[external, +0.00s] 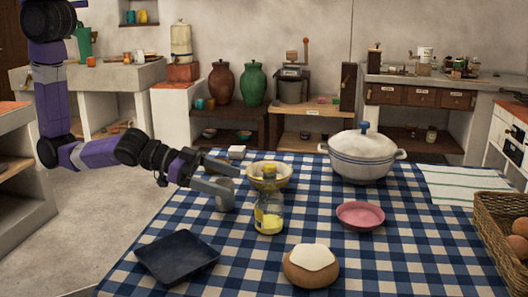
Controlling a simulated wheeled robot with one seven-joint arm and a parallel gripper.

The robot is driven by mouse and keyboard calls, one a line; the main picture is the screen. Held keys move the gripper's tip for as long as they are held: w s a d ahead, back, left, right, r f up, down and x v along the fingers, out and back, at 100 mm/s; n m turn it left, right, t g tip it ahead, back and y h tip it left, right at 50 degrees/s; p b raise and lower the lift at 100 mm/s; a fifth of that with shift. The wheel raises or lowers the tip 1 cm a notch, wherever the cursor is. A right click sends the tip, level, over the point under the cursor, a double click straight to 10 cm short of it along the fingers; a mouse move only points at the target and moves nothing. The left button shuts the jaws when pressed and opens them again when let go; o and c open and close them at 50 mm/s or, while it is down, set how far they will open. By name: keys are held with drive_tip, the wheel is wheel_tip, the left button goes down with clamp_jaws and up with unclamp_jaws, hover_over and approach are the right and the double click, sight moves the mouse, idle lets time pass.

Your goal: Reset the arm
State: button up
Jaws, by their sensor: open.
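My arm reaches in from the left, and my gripper (234,186) is over the left part of the checked table. Its two fingers are apart and point right, toward a glass bottle with yellow contents (268,215) and a yellowish bowl (269,177). The bowl shows just behind and above the bottle; I cannot tell whether they touch. A small grey rounded thing (226,196) shows at the fingers, partly hidden by them. I cannot tell whether they touch it. Nothing hangs clearly from the gripper.
On the blue-and-white cloth (390,245) are a dark square tray (177,257), a bread loaf with a white top (311,267), a pink dish (360,215), a lidded white pot (363,157) and a small white block (237,152). A wicker basket (490,235) stands right. Open floor lies left.

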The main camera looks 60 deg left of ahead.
drive_tip(key=s+a+r+n+t+y, duration=0.1)
drive_tip(key=s+a+r+n+t, duration=0.15)
drive_tip(key=a, duration=1.15)
drive_tip(key=s+a+r+n+t+y, duration=0.1)
drive_tip(key=s+a+r+t, duration=0.15)
drive_tip(key=a, duration=1.15)
drive_tip(key=s+a+n+y, duration=0.2)
drive_tip(key=s+a+y, duration=0.2)
drive_tip(key=a, duration=0.3)
drive_tip(key=s+a+n+g+y, duration=0.1)
drive_tip(key=s+a+n+y, duration=0.2)
drive_tip(key=s+a, duration=0.3)
drive_tip(key=shift+a+y, duration=0.4)
drive_tip(key=shift+a, duration=0.5)
